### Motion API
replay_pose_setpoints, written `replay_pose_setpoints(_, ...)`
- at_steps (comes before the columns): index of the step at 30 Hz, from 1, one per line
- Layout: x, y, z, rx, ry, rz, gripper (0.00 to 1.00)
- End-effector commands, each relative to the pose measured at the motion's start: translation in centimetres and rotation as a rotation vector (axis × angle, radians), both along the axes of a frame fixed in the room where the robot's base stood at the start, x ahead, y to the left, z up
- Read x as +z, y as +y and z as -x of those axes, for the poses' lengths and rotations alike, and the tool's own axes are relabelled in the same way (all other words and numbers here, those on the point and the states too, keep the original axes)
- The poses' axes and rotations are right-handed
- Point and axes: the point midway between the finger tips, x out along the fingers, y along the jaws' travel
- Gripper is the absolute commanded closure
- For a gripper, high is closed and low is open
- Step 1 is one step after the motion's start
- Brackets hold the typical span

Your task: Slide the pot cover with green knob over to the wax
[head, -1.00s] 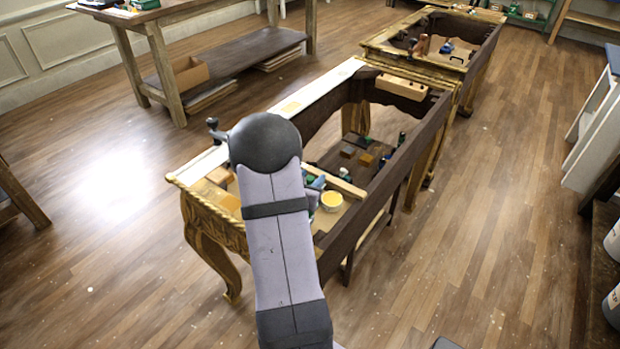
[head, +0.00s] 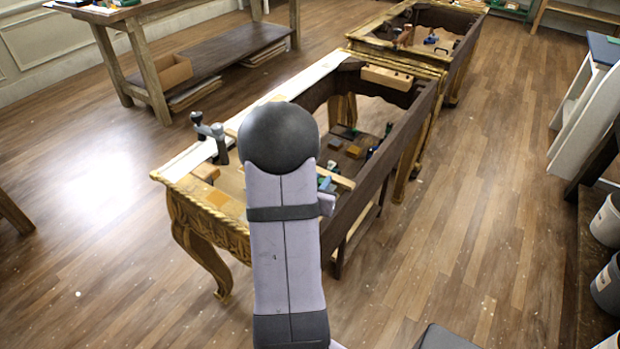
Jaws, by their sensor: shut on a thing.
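My grey arm (head: 285,240) reaches over the near end of the gilt console (head: 205,208). The arm blocks the view of much of the console's inside. My gripper is hidden behind it, so its jaws and anything in them do not show. I cannot make out the pot cover with the green knob. A small green and blue patch (head: 327,184) shows just right of the arm, too small to identify. The wax cannot be told for sure; the yellow-filled cup seen earlier is now hidden by the arm.
A grey upright clamp-like tool (head: 212,138) stands at the console's left side. Orange-brown blocks (head: 354,151) and small dark and green items (head: 374,152) lie farther inside. A light wooden bar (head: 337,180) and the dark right wall (head: 362,200) are close to my arm.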

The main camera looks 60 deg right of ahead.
Motion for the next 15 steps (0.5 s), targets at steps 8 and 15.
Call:
replay_pose_setpoints(8, -0.01, -0.08, 0.51, -0.012, 0.002, 0.000, 0.80)
replay_pose_setpoints(15, -0.03, -0.06, 0.39, -0.009, 0.002, -0.001, 0.63)
